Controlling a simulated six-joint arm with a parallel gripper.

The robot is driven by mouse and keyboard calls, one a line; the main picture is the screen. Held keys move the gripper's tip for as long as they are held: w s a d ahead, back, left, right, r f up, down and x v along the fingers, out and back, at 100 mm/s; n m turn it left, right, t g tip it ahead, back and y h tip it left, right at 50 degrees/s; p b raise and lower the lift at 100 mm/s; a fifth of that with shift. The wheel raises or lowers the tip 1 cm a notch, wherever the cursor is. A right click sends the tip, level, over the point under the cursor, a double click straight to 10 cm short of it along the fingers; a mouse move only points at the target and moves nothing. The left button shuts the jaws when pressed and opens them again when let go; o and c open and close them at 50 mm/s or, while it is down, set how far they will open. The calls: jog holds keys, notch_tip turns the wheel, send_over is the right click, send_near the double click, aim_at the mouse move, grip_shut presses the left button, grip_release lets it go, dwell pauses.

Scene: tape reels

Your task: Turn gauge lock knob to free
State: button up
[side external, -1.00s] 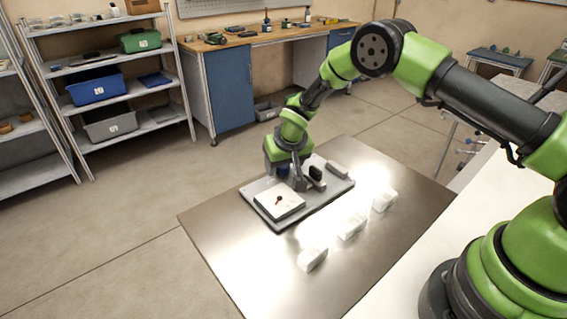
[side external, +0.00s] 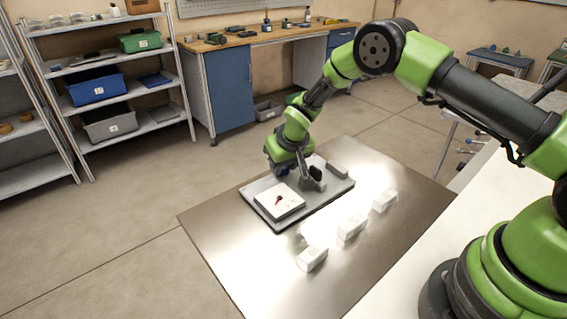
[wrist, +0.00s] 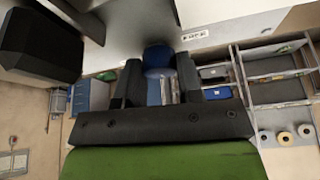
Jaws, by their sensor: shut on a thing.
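The gauge fixture is a grey base plate (side external: 262,190) on the metal table. It carries a white square plate with a small red pointer (side external: 278,200), and a dark upright block (side external: 316,174) behind it. In the wrist view a blue round knob (wrist: 158,56) sits between the two dark fingers of my gripper (wrist: 159,78). My gripper is shut on this knob. In the side view my gripper (side external: 288,172) is low over the back of the fixture, tilted. The knob is mostly hidden there, and its marking cannot be read.
Several white blocks (side external: 351,226) stand in a row on the table in front of the fixture. A small grey block (side external: 338,170) lies at the plate's far right end. The table (side external: 235,240) is bare at the front left. Shelves and a workbench stand farther back.

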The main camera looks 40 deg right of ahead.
jog(key=n+y, duration=0.1)
jog(key=n, duration=0.2)
jog(key=shift+d+n+y, duration=0.1)
jog(key=shift+n+y, duration=0.2)
jog(key=shift+n, duration=0.1)
jog(key=n, duration=0.2)
jog(key=n+y, duration=0.1)
jog(key=n, duration=0.1)
jog(key=shift+n+g+y, duration=0.3)
jog(key=n+g+y, duration=0.1)
jog(key=n, duration=0.3)
jog(key=shift+d, duration=0.1)
jog(key=shift+w+n+g+y, duration=0.15)
jog(key=shift+n+g, duration=0.3)
jog(key=shift+n, duration=0.6)
jog(key=shift+s+n+g+y, duration=0.1)
jog(key=shift+n+g+y, duration=0.25)
jog(key=shift+n, duration=0.7)
jog(key=o, duration=0.9)
jog(key=v, duration=1)
jog(key=shift+w, duration=0.1)
